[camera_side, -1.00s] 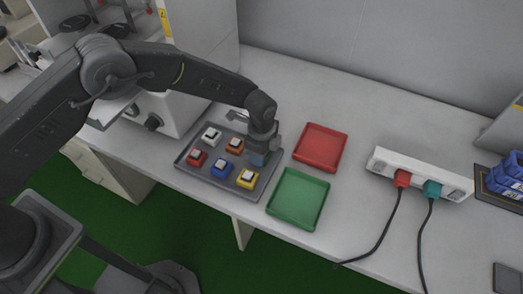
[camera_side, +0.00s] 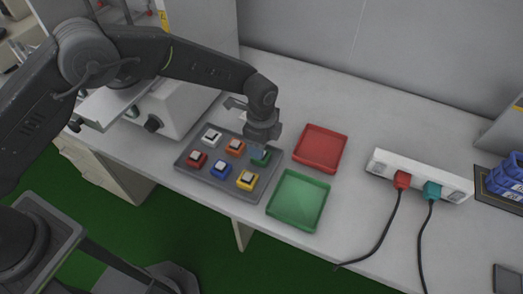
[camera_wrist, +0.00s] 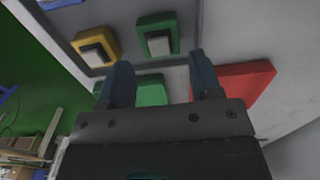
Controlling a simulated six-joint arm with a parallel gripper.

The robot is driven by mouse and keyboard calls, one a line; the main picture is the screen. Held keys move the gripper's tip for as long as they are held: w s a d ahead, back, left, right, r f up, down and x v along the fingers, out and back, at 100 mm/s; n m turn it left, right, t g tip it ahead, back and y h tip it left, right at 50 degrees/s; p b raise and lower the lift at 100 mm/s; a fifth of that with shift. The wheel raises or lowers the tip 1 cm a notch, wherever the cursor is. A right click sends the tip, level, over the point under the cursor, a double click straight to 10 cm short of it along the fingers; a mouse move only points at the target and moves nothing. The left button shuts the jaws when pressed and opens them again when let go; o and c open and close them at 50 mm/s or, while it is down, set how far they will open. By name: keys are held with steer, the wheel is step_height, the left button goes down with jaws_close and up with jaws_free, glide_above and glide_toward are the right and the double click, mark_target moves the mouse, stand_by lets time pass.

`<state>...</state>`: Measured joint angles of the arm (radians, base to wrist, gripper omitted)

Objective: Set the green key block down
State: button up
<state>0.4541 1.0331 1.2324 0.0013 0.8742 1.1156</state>
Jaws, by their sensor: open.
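The green key block (camera_side: 263,160) sits in the right part of the grey key tray (camera_side: 213,178), among the other blocks. My gripper (camera_side: 257,149) is just above it, apart from it, and partly hides it in the side view. In the wrist view the green block (camera_wrist: 146,23) lies beyond my open fingertips (camera_wrist: 161,63), with nothing between them. Its dark and white key top faces up.
The grey tray also holds white (camera_side: 212,134), orange (camera_side: 235,146), red (camera_side: 197,158), blue (camera_side: 221,168) and yellow (camera_side: 247,179) key blocks. An empty red tray (camera_side: 320,148) and an empty green tray (camera_side: 298,200) lie to the right. A power strip (camera_side: 420,174) with cables stands further right.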

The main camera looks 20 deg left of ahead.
step_height(320, 180, up, 7)
steer(key=shift+r, duration=0.2)
steer(key=s+a+r+n+t, duration=0.1)
steer(key=s+a+r+n, duration=0.3)
steer(key=a+r, duration=0.45)
steer(key=s+a+r+n+t, duration=0.2)
steer(key=s+a+r+n, duration=0.25)
steer(key=r, duration=0.65)
steer(key=s+a+r+n+t, duration=0.1)
steer(key=s+a+n, duration=0.3)
steer(key=s, duration=0.5)
steer(key=s+a+r+n+t, duration=0.1)
steer(key=s+a+n, duration=0.4)
steer(key=s, duration=0.4)
steer(key=shift+s+a+t, duration=0.3)
steer(key=shift+s+a, duration=0.1)
steer(key=shift+a, duration=0.5)
steer(key=shift+n, duration=0.25)
steer(key=shift+c, duration=0.3)
